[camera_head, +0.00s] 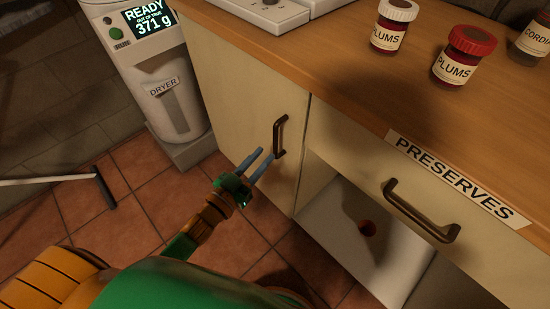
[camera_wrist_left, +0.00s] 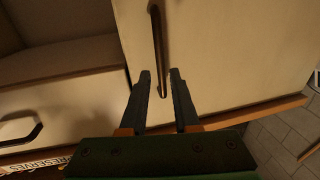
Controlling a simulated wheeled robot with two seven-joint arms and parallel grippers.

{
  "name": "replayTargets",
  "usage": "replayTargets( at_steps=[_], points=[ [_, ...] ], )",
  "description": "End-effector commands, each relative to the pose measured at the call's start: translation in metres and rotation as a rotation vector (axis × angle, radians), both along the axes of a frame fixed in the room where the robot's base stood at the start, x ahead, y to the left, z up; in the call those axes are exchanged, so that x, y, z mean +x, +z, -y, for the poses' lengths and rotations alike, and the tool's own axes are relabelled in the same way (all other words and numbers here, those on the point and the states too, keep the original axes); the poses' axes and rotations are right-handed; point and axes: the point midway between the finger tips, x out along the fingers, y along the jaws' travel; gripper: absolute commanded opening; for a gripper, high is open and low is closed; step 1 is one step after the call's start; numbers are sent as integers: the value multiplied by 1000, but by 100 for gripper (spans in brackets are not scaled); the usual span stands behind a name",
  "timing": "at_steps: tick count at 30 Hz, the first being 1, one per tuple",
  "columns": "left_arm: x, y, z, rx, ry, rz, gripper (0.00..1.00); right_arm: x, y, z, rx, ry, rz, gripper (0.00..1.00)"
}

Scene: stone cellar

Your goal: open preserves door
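The cream cabinet door (camera_head: 235,100) looks shut and has a dark upright bar handle (camera_head: 280,136) near its right edge. The PRESERVES label (camera_head: 455,180) is above the drawer front to the right of this door. My left gripper (camera_head: 267,154) is open and empty, its two fingertips close to the lower part of the door handle. In the left wrist view, the handle (camera_wrist_left: 157,45) runs down between the two spread fingers (camera_wrist_left: 160,75). I cannot tell whether they touch it. My right gripper is not in view.
A drawer handle (camera_head: 420,212) sticks out at right, above an open bay with a white panel (camera_head: 345,225). Jars of plums (camera_head: 464,58) stand on the wooden worktop (camera_head: 350,75). A white dryer (camera_head: 160,75) stands left of the cabinet. Tiled floor (camera_head: 130,215) is clear before the door.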

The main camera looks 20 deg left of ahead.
Motion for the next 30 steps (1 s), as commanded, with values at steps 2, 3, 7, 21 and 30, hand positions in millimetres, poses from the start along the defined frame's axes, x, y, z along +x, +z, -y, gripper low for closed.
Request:
replayTargets(
  at_steps=[2, 3, 7, 21, 30],
  points=[
    [14, 4, 5, -1, -1, 6, 30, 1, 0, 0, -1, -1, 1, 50],
    [23, 4, 8, 1, 0, 6, 30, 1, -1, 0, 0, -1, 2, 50],
    [46, 3, 16, -1, 1, 2, 30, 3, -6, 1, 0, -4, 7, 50],
    [61, 3, 22, 2, 2, -3, 5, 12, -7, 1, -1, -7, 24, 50],
    [61, 3, 22, 2, 1, -3, 0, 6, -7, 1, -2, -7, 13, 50]
  ],
)
